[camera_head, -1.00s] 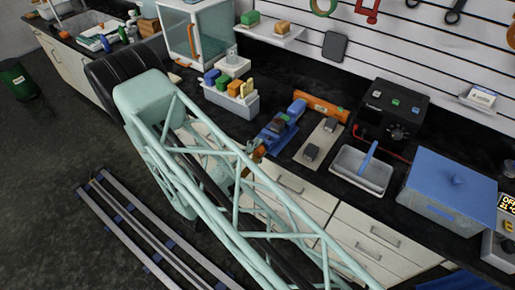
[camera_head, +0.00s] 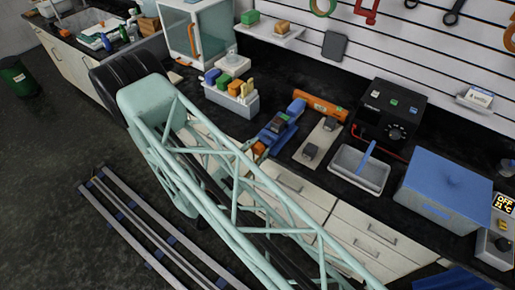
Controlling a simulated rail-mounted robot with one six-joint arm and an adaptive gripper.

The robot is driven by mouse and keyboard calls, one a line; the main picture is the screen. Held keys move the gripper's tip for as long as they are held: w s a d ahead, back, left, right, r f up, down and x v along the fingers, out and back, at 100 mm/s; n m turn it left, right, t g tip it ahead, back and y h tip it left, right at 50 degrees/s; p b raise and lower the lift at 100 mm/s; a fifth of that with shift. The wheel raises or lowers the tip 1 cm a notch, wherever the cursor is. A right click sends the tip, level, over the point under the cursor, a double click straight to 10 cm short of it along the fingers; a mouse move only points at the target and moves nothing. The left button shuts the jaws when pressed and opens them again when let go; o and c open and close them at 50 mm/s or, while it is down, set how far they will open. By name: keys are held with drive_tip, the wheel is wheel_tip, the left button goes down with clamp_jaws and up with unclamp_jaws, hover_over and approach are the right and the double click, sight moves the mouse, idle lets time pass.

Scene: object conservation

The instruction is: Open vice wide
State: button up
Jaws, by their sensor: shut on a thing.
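The vice (camera_head: 275,136) is a blue tool on the front edge of the dark worktop, in the middle of the head camera view. Dark and reddish parts sit on its top. A small orange part (camera_head: 259,149) shows at its front end, beside my mint-green lattice arm. The arm crosses the picture in front of the counter and hides what lies below that part. I cannot make out my gripper; the arm may hide it. How far apart the vice jaws are is too small to tell.
Right of the vice lie an orange cylinder (camera_head: 321,107), a pale board (camera_head: 319,142) with dark blocks, a grey tray (camera_head: 344,174), a black device (camera_head: 388,113) and a blue-lidded box (camera_head: 449,185). A bin (camera_head: 238,102) of coloured items stands to the left. Floor rails (camera_head: 150,238) run at lower left.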

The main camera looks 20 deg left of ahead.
idle(0.4)
drive_tip(key=o, duration=0.9)
drive_tip(key=shift+s+a, duration=0.1)
drive_tip(key=shift+s, duration=0.05)
drive_tip(key=shift+v, duration=5.8)
